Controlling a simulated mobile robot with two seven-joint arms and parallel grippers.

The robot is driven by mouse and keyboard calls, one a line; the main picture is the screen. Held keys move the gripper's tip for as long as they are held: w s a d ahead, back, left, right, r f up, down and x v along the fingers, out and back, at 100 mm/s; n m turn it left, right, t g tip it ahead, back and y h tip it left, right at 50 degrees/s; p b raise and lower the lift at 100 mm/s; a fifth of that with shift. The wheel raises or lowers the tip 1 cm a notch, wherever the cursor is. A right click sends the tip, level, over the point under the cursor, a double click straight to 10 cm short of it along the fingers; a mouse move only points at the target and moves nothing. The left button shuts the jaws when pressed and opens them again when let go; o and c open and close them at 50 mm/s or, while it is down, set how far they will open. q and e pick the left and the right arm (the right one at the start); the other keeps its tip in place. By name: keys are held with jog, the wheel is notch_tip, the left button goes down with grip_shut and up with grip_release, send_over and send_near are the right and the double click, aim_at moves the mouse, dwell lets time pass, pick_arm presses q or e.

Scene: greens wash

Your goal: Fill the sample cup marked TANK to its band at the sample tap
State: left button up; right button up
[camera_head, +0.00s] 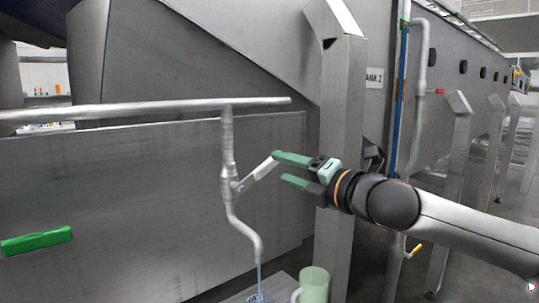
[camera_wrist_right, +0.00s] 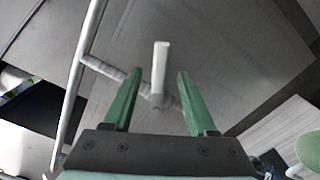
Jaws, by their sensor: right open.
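The sample tap (camera_head: 228,185) hangs from a horizontal pipe, its curved spout pointing down. Its pale lever (camera_head: 258,176) slants up to the right; in the right wrist view the lever (camera_wrist_right: 160,75) stands between the fingers. My right gripper (camera_head: 281,170) is open, its green fingertips at the lever's end; contact is unclear. A thin bluish stream (camera_head: 260,272) shows below the spout. Something blue and white under it is cut off by the bottom edge; I cannot make out a TANK mark or band. A green finger-like bar (camera_head: 36,242) at the left edge appears to be my left gripper, mostly out of view.
A pale green mug (camera_head: 314,284) stands right of the stream, by a grey ledge (camera_head: 282,288). A steel post (camera_head: 341,150) rises behind my right gripper. A sign (camera_head: 374,78) partly reads "ANK 2". A horizontal pipe (camera_head: 130,110) crosses at left.

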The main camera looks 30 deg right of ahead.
aim_at(273, 164)
jog(key=shift+w+a+r+p, duration=0.1)
jog(key=shift+w+p, duration=0.4)
jog(key=shift+w, duration=0.3)
jog(key=shift+w+a+r+p, duration=0.1)
jog(key=shift+w+p, duration=0.4)
jog(key=shift+w, duration=0.25)
jog(key=shift+w+f, duration=0.15)
jog(key=shift+w, duration=0.65)
pick_arm(q)
jog(key=shift+s+a+r+p, duration=0.15)
jog(key=shift+a+r+p, duration=0.05)
jog(key=shift+a+r, duration=0.25)
jog(key=shift+s+a+r+p, duration=0.15)
jog(key=shift+a+r, duration=0.15)
jog(key=shift+a, duration=0.15)
pick_arm(e)
jog(key=shift+w+f, duration=0.1)
jog(key=shift+w, duration=0.4)
pick_arm(q)
jog(key=shift+d+r, duration=0.1)
pick_arm(e)
grip_shut()
